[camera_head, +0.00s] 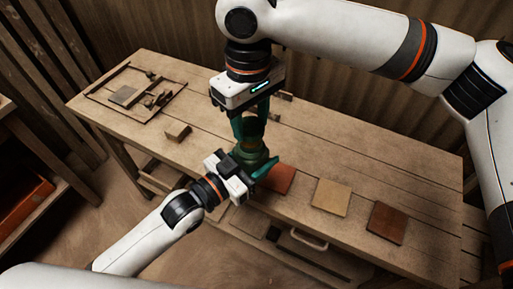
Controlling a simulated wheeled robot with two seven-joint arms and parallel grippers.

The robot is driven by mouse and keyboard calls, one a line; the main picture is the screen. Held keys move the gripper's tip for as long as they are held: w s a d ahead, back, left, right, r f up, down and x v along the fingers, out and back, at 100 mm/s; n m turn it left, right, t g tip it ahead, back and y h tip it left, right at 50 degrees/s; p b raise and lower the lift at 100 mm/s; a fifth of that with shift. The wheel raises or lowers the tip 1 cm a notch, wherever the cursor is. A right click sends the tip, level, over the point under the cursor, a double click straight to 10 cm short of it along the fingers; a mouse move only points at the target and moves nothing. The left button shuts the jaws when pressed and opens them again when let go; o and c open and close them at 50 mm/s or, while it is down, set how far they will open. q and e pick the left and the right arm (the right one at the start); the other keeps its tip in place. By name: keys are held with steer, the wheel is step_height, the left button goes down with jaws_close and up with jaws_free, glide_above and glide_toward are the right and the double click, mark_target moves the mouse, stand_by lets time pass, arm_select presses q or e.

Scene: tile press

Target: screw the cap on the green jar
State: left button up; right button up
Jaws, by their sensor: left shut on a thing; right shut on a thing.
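The green jar (250,154) stands upright near the middle of the wooden workbench, partly hidden by my grippers. My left gripper (256,163) comes in from the lower left and is shut on the jar's body from the side. My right gripper (251,131) points down from above and is shut on a brownish cap (254,126) over the top of the jar. The cap is mostly covered by the fingers. I cannot tell whether it touches the jar's rim.
On the workbench (420,155), a reddish tile (281,180), a tan tile (331,197) and a brown tile (387,222) lie to the right. A small wooden block (178,133) lies left of the jar. A framed tray (91,95) with small items is at the far left.

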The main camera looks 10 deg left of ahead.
mark_target(249, 125)
stand_by(0.4)
steer(key=shift+f, duration=0.95)
steer(key=shift+f, duration=0.6)
steer(key=m, duration=0.4)
steer(key=shift+m, duration=0.3)
steer(key=m, duration=0.6)
steer(key=shift+a+m, duration=0.1)
steer(key=shift+m, duration=0.2)
steer(key=m, duration=0.6)
steer(key=shift+m, duration=0.4)
steer(key=m, duration=0.8)
steer(key=shift+w, duration=0.1)
